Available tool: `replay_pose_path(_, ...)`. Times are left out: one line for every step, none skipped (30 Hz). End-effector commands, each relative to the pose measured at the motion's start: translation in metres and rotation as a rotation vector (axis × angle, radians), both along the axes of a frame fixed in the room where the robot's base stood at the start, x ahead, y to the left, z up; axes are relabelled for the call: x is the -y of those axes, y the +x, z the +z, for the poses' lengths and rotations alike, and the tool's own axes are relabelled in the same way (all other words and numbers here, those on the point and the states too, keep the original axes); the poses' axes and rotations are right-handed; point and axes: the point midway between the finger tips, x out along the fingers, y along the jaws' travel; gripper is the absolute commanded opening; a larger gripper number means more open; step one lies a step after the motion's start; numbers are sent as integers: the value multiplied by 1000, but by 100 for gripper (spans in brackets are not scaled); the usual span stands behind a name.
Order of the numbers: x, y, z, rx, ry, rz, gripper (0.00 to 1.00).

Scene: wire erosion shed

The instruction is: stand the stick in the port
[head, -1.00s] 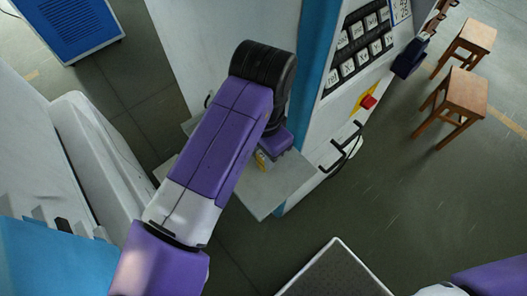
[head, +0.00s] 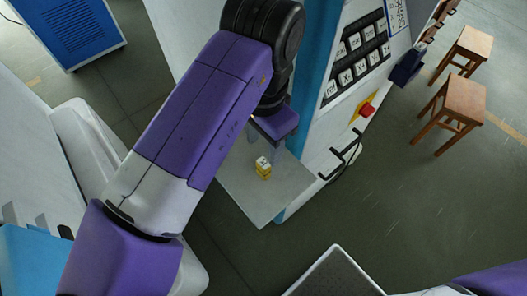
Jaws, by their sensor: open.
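A small yellow and white piece (head: 263,168), which looks like the stick, is on the grey shelf (head: 262,203) fixed to the side of the machine. It appears upright. I cannot tell the port apart from it at this size, nor whether the piece sits in one. My gripper (head: 265,148) is open, just above and behind the piece in the head view, pointing down. The jaws look clear of the piece, with a small gap. My arm hides the left part of the shelf.
The machine's panel with keys (head: 357,62) and a red button (head: 367,110) rises right of the shelf. A black handle (head: 340,160) juts out below it. Two wooden stools (head: 459,105) stand on the right. A blue cabinet (head: 68,30) is at the upper left.

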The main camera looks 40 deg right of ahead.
Motion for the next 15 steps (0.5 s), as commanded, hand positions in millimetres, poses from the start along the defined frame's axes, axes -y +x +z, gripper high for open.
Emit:
replay_pose_path(0, 0, 10, 3, 2, -2, 50)
replay_pose_path(0, 0, 15, 2, 2, -1, 50)
replay_pose_path(0, 0, 20, 2, 2, -1, 50)
replay_pose_path(0, 0, 23, 2, 2, -1, 50)
replay_pose_path(0, 0, 26, 1, 2, -2, 50)
replay_pose_path(0, 0, 29, 1, 2, -1, 50)
replay_pose_path(0, 0, 31, 1, 2, -1, 50)
replay_pose_path(0, 0, 32, 1, 1, -1, 50)
replay_pose_path(0, 0, 33, 0, 1, -1, 50)
replay_pose_path(0, 0, 34, 0, 1, -1, 50)
replay_pose_path(0, 0, 35, 0, 0, -1, 50)
replay_pose_path(0, 0, 35, 0, 0, -1, 50)
replay_pose_path(0, 0, 35, 0, 0, -1, 50)
replay_pose_path(0, 0, 35, 0, 0, 0, 50)
replay_pose_path(0, 0, 34, 0, 0, 2, 50)
